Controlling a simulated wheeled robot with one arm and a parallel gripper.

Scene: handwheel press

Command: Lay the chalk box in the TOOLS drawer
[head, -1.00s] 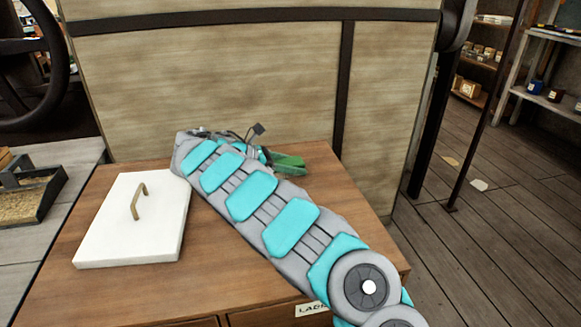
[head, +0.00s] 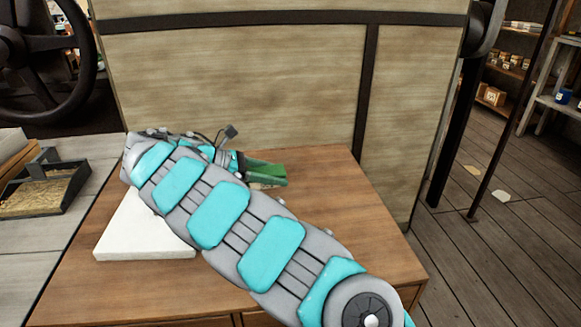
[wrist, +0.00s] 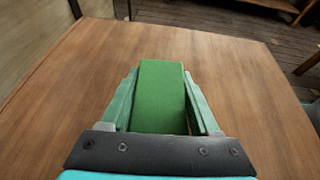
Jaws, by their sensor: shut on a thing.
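A green box, which looks like the chalk box (wrist: 160,95), is between the two fingers of my gripper (wrist: 162,100) in the wrist view. The fingers are shut on its sides. In the head view the green box (head: 266,170) shows at the end of my arm, over the back of the wooden cabinet top (head: 350,220). I cannot tell whether it touches the top. A drawer front edge (head: 262,320) shows at the bottom of the head view, mostly cut off. No TOOLS label is readable.
A white slab (head: 140,235) lies on the cabinet top at left, partly hidden by my arm. A wooden panel (head: 240,90) stands behind the cabinet. A dark handwheel (head: 88,75) and a tray (head: 45,185) are at left. Plank floor (head: 500,250) is free at right.

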